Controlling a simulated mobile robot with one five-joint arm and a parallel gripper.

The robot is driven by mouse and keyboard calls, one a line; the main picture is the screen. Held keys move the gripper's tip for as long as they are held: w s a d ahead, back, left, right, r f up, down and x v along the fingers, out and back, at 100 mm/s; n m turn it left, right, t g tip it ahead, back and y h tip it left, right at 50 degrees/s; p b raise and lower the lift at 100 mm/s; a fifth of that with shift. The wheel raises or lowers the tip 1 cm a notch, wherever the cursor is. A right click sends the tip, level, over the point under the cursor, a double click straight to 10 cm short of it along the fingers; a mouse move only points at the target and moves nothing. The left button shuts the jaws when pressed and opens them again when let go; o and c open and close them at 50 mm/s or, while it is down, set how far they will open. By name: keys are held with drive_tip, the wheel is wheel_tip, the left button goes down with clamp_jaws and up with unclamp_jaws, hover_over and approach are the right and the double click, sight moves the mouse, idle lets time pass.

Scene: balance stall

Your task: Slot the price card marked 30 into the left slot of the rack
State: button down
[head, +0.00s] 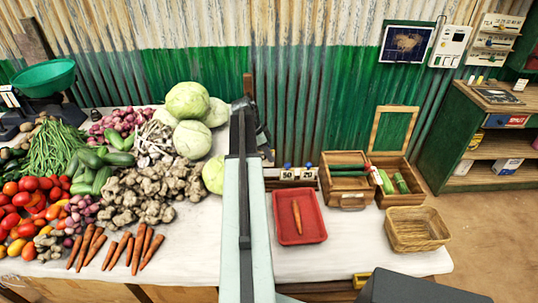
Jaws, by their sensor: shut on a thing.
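My arm runs up the middle of the head view, and my gripper (263,138) is at its far end, beside the back left of the rack. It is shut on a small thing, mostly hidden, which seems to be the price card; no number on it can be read. The rack (292,185) is a low dark holder at the back of the table. Cards marked 50 (288,174) and 20 (308,174) stand upright in it, each with a blue top. The rack's left end is close to my arm and partly hidden, so I cannot see its left slot clearly.
A red tray (281,228) with a carrot lies in front of the rack. An open wooden box (347,160) and a wicker basket (391,238) stand to the right. Cabbages (192,139) and other vegetables crowd the left. A corrugated wall (310,90) closes the back.

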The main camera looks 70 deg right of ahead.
sight(269, 165)
drive_tip(key=f+b, duration=0.3)
drive_tip(key=f, duration=0.1)
drive_tip(key=shift+w+d, duration=0.2)
drive_tip(key=shift+d, duration=0.15)
drive_tip(key=shift+s+f+b, duration=0.1)
drive_tip(key=shift+f+b, duration=1.1)
drive_tip(key=shift+b, duration=0.25)
drive_tip(key=shift+f, duration=0.15)
drive_tip(key=shift+a+f+y+b, duration=0.1)
drive_tip(key=shift+f+y+b, duration=0.2)
drive_tip(key=shift+f+b, duration=1.15)
drive_tip(key=shift+r, duration=0.1)
drive_tip(key=shift+r, duration=0.15)
